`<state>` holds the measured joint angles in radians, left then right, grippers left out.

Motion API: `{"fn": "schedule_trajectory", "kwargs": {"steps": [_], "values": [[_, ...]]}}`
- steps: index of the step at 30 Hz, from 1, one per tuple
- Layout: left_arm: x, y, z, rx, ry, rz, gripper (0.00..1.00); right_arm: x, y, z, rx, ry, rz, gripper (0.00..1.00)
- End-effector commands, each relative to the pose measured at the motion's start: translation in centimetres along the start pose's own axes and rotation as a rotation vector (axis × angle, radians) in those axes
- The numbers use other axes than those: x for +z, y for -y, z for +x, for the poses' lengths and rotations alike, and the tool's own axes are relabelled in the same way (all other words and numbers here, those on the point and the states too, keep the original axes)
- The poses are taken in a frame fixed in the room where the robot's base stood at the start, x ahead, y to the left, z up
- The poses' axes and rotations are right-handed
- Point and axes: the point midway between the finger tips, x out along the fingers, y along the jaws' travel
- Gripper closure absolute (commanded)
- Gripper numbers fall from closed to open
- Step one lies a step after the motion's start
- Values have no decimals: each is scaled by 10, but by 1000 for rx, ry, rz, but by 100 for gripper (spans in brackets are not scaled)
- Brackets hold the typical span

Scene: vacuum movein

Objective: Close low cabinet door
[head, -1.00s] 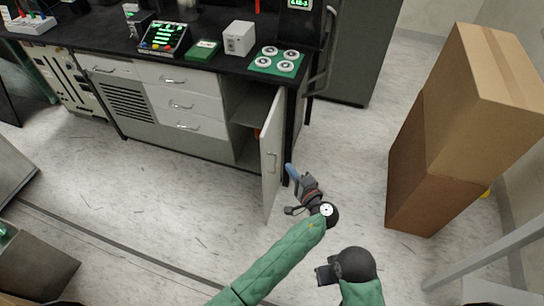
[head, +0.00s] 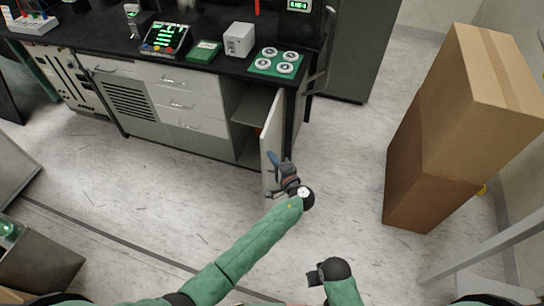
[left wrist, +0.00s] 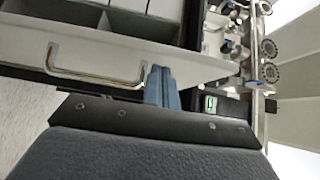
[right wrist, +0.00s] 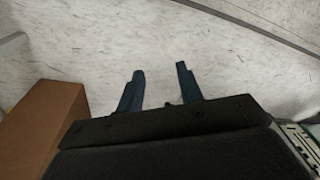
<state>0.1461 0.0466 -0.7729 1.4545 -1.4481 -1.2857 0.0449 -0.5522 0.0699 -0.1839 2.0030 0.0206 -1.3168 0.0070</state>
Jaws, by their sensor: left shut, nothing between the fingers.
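The low cabinet door (head: 272,140) is white and stands open at the right end of the bench, swung out toward me. The open compartment (head: 247,120) shows behind it. My left gripper (head: 275,160) is shut and empty, at the door's outer right side; I cannot tell whether it touches. In the left wrist view the blue fingers (left wrist: 163,85) are together, close to the door (left wrist: 110,50) and right of its metal handle (left wrist: 97,70). My right gripper (right wrist: 160,88) has its fingers apart with only floor between them. In the head view it is low, right of centre.
Stacked cardboard boxes (head: 455,130) stand to the right. The black bench top (head: 110,45) carries several devices, including a green board with white discs (head: 276,62). A grey cabinet (head: 356,50) stands behind. The floor (head: 345,165) between bench and boxes is clear.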

Motion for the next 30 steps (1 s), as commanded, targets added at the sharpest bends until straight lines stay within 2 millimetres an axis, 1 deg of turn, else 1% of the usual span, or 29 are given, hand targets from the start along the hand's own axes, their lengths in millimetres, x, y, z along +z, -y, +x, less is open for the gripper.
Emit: {"fn": "schedule_trajectory", "kwargs": {"steps": [6,15,20,26,30], "values": [[2,0,2,0,0,0,100,2,-1,6,1,1,0,64],[2,0,2,0,-1,0,100,2,0,6,0,1,0,64],[8,0,6,-1,-19,1,100,2,0,6,0,4,0,64],[24,-1,21,-2,-84,1,100,-3,0,-7,0,0,-2,64],[41,-2,38,-3,-161,3,100,-7,4,-35,-5,-6,1,64]]}}
